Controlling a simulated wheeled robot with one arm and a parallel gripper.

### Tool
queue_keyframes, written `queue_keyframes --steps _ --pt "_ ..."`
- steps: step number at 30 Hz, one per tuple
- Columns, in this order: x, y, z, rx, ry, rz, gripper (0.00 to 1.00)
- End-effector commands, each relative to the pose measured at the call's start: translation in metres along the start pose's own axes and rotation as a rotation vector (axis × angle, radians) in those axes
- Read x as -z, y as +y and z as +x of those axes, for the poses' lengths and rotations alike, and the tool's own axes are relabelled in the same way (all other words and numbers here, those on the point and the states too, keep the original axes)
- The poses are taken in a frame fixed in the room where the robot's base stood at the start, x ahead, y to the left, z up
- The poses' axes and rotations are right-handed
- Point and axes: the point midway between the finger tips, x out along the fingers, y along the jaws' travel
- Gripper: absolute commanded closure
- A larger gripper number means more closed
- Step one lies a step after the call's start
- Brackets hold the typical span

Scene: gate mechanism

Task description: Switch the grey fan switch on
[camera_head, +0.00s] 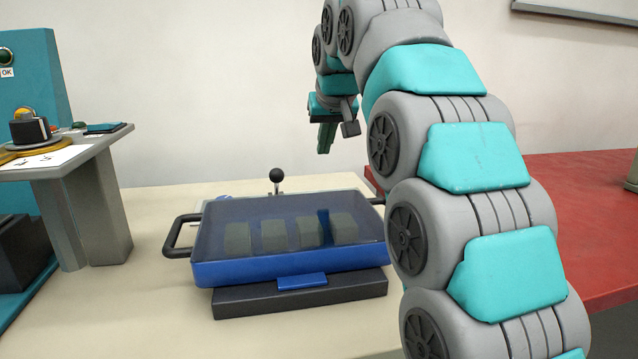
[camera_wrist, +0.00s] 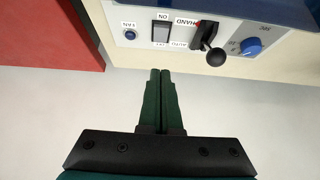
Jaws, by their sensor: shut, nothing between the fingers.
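The grey fan switch (camera_wrist: 160,33) is a rocker on a pale panel (camera_wrist: 185,43) at the top of the wrist view, with upside-down ON and OFF lettering at its ends. A small round blue lamp or button (camera_wrist: 130,34) labelled FAN is beside it. My gripper (camera_wrist: 160,73) is shut and empty. Its fingertips appear just below the switch in that picture, apart from the panel. In the head view my gripper (camera_head: 327,137) hangs above and behind the blue tray; the switch is hidden there. I cannot tell which way the rocker is tipped.
A black ball lever (camera_wrist: 215,57) and a blue knob (camera_wrist: 250,46) are right of the switch. The blue tray (camera_head: 240,272) with grey blocks sits on a dark base (camera_head: 300,295). A red surface (camera_head: 590,210) is at right, a grey stand (camera_head: 95,210) at left.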

Motion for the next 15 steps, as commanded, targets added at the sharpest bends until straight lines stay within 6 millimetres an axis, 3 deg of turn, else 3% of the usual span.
queue_keyframes --steps 5,15 --pt "0.0 0.0 0.014 0.0 -0.003 0.0 1.0" --pt "-0.001 0.0 0.078 0.0 -0.004 0.0 1.0"
